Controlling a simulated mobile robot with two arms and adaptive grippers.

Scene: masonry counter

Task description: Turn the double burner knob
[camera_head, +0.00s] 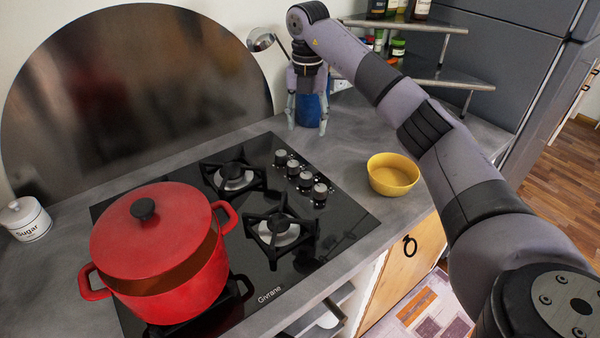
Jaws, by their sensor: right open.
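Several silver and black burner knobs sit in a row on the right side of the black glass hob (343,222). The back knob (281,157) is farthest from me and the front knob (319,195) is nearest. I cannot tell which is the double burner knob. My right gripper (307,128) points down at the back of the counter, behind the knobs and apart from them. Its fingers are spread and empty, in front of a blue container (308,107). My left gripper is not in view.
A red pot (160,255) with a tilted lid (143,225) stands on the hob's left side. A yellow bowl (392,175) sits right of the knobs. A white sugar jar (25,220) is at left. A corner shelf (425,82) holds bottles. Counter between gripper and knobs is clear.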

